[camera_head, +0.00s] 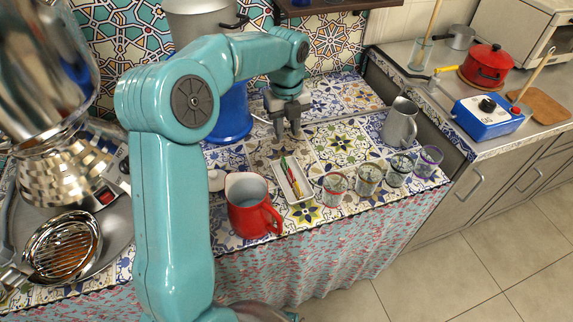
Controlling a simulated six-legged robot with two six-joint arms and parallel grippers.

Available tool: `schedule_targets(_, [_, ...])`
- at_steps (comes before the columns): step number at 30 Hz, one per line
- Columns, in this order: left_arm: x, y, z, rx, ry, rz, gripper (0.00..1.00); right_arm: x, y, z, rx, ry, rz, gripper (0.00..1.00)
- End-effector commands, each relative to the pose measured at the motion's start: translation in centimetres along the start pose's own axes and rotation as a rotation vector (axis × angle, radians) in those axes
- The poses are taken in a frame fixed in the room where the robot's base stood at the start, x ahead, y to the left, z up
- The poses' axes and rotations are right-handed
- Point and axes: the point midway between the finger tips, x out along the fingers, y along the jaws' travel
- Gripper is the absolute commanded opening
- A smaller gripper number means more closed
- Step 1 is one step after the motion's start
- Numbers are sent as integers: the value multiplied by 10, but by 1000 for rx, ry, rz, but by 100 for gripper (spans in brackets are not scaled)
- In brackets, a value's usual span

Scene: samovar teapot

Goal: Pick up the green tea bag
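A small white tray (305,196) on the tiled counter holds several thin, coloured tea bags. They look red, yellow and green, and a green tea bag (297,182) seems to lie among them, though they are too small to separate clearly. My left gripper (288,134) points down above the counter, behind the tray in the picture. Its two fingers are apart with nothing visible between them. My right gripper is not in view.
A red pitcher (250,212) stands left of the tray. Several glasses, including one (335,187), stand to its right, with a metal jug (400,122) behind. A blue container (233,115) is behind my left arm. Shiny metal vessels (55,180) crowd the left.

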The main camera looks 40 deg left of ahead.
Motion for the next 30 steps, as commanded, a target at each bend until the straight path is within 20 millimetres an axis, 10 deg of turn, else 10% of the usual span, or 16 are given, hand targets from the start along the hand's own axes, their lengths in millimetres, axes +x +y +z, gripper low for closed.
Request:
schedule_targets(9, [68, 0, -2, 0, 1, 3, 31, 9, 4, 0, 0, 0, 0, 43])
schedule_targets(30, [128, 0, 8, -1, -1, 0, 31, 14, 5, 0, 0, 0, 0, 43])
